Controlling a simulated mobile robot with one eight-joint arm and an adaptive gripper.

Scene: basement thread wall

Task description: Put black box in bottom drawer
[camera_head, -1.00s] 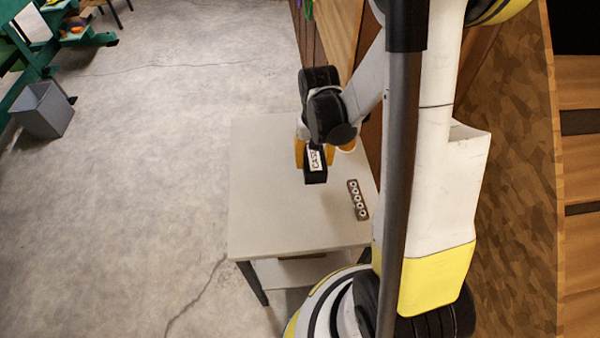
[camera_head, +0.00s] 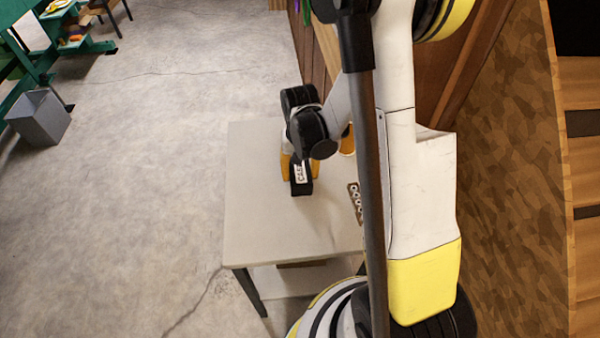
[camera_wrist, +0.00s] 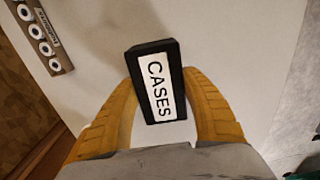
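The black box (camera_head: 301,186) has a white label, and the wrist view shows it reading "CASES" on the box (camera_wrist: 155,54). My gripper (camera_head: 300,171) has orange fingers, one against each side of the box in the wrist view (camera_wrist: 160,82). It is shut on the box and holds it over the pale table (camera_head: 256,200). I cannot tell how much space is between the box and the tabletop. No drawer can be clearly made out in either view.
A strip with several round white-ringed holes (camera_head: 355,200) lies at the table's right side, partly behind my arm. A pale lower shelf (camera_head: 290,281) shows under the table. A grey bin (camera_head: 40,118) stands far left. The floor left of the table is clear.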

